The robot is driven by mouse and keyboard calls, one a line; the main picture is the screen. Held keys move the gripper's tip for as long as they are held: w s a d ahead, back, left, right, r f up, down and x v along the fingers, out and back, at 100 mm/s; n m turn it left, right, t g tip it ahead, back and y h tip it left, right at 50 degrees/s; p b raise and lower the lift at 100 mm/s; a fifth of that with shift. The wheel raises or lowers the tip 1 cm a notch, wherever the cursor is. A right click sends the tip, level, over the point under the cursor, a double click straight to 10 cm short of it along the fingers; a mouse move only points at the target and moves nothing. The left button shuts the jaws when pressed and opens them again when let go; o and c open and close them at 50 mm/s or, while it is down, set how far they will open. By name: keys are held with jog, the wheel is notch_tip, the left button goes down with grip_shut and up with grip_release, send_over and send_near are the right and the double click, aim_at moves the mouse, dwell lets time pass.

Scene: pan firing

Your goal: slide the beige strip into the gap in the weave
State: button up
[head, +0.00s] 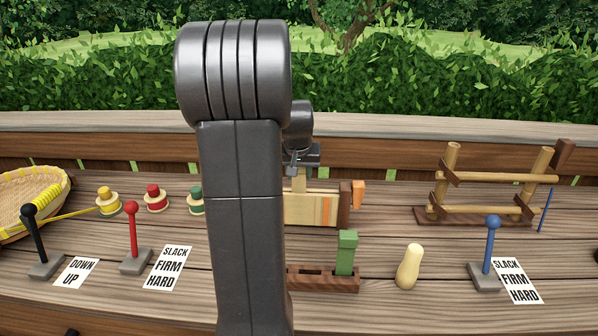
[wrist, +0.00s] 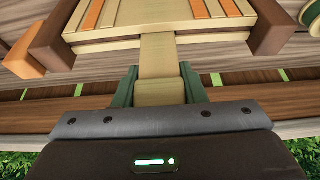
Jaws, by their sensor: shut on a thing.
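The beige strip (wrist: 157,52) is between the green fingers of my gripper (wrist: 158,86) in the wrist view. My gripper is shut on its wider end. The strip's far end meets the near edge of the woven panel (wrist: 120,37); I cannot tell how far it is inside. In the head view the panel (head: 302,208), pale with orange bands, stands behind my arm, which hides its left part. My gripper (head: 300,168) is just above the panel's top edge there. The gap itself is not clearly visible.
A dark wooden block (head: 345,204) and an orange peg (head: 358,195) flank the panel. Nearer are a slotted rack with a green block (head: 346,252), a pale peg (head: 409,267) and a blue lever (head: 491,245). A bamboo frame (head: 485,185) stands right; spools and a basket (head: 35,190) stand left.

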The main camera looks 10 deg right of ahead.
jog(key=shift+f+b, duration=1.2)
jog(key=shift+f, duration=0.55)
jog(key=shift+r, duration=0.15)
jog(key=shift+r+p, duration=4.25)
jog(key=shift+r, duration=1.3)
jog(key=shift+f, duration=0.25)
